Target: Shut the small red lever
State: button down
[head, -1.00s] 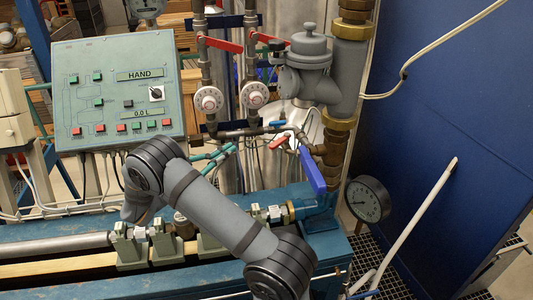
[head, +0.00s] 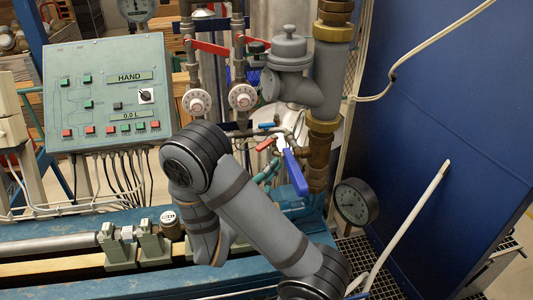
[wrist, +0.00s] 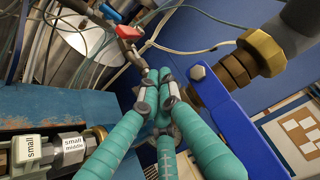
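The small red lever (head: 265,144) sits on the thin pipework left of the big blue lever, below a small blue lever. In the wrist view a red handle (wrist: 128,32), apparently the same lever, shows at upper left, beyond my fingertips. My gripper (wrist: 158,82) has teal fingers with grey joints; their tips are drawn close together with nothing visible between them. In the head view my gripper (head: 268,172) is mostly hidden behind my arm, just below the red lever. The tips look apart from the red handle.
The big blue lever (head: 293,172) is close on the right and also shows in the wrist view (wrist: 222,100). Brass-fitted pipes (head: 323,127) and a round gauge (head: 356,201) stand to the right. Two larger red levers (head: 210,47) are above. A control panel (head: 105,90) is at left.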

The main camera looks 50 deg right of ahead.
aim_at(267, 143)
jog(key=w+d+p, duration=0.1)
jog(key=w+d, duration=0.3)
jog(key=shift+w+p, duration=0.35)
jog(key=shift+w+a+m+g+p, duration=0.1)
jog(key=shift+w+m+g+p, duration=0.2)
jog(key=shift+g+p, duration=0.15)
jog(key=shift+w+a+g, duration=0.1)
jog(key=shift+g, duration=0.25)
jog(key=shift+w+m+g+p, duration=0.1)
jog(key=shift+m+g+p, duration=0.2)
jog(key=shift+m+p, duration=0.1)
jog(key=shift+w+a+r+m+g+p, duration=0.1)
jog(key=shift+w+m+g+p, duration=0.1)
jog(key=shift+m+g+p, duration=0.1)
